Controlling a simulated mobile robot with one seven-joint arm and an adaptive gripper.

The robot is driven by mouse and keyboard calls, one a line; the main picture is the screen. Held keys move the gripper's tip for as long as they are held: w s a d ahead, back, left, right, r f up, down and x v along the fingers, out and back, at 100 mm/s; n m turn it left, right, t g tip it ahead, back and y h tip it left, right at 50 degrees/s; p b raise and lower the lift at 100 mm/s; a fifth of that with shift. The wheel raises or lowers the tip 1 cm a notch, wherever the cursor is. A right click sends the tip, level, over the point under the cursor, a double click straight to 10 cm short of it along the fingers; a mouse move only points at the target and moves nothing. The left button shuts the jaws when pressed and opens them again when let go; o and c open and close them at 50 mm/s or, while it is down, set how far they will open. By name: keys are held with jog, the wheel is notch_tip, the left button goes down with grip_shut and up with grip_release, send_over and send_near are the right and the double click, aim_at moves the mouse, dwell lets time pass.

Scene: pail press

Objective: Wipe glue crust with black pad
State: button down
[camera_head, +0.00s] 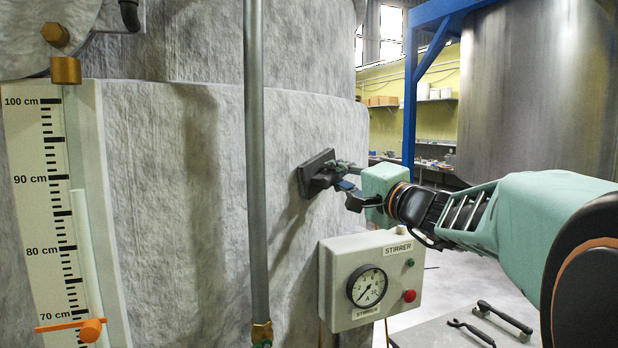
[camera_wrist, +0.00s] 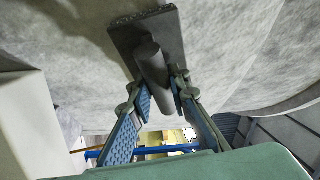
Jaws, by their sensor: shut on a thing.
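The black pad (camera_head: 316,171) is a dark rectangular block at the grey curved tank wall (camera_head: 215,200), right of the vertical pipe. In the wrist view the pad (camera_wrist: 125,33) lies close along the grey wall, with a thick round handle (camera_wrist: 153,62) towards me. My gripper (camera_head: 343,180) is shut on the pad's handle; its blue-padded fingers also show in the wrist view (camera_wrist: 159,97), one on each side. Whether the pad's face fully touches the wall I cannot tell. I cannot make out a distinct glue crust; the wall behind the pad is hidden.
A STIRRER box (camera_head: 403,268) with a gauge and red button stands just below my gripper. A vertical pipe (camera_head: 256,140) runs left of the pad. A level scale (camera_head: 45,190) is farther left. Tools (camera_head: 503,319) lie on a grey surface at lower right.

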jog(key=shift+w+d+f+b, duration=0.1)
jog(key=shift+w+d+b, duration=0.3)
jog(key=shift+w+d, duration=0.4)
jog(key=shift+w+d+b, duration=0.5)
jog(key=shift+w+d, duration=1.1)
jog(key=shift+w, duration=0.3)
jog(key=shift+b, duration=0.5)
jog(key=shift+s+a+b, duration=1.3)
jog(key=shift+s+b, duration=0.1)
jog(key=shift+b, duration=0.4)
jog(key=shift+s+a+b, duration=0.7)
jog(key=shift+s+b, duration=0.05)
jog(key=shift+b, duration=0.25)
jog(key=shift+s+a+b, duration=0.4)
jog(key=shift+s+a, duration=0.1)
jog(key=shift+s, duration=0.1)
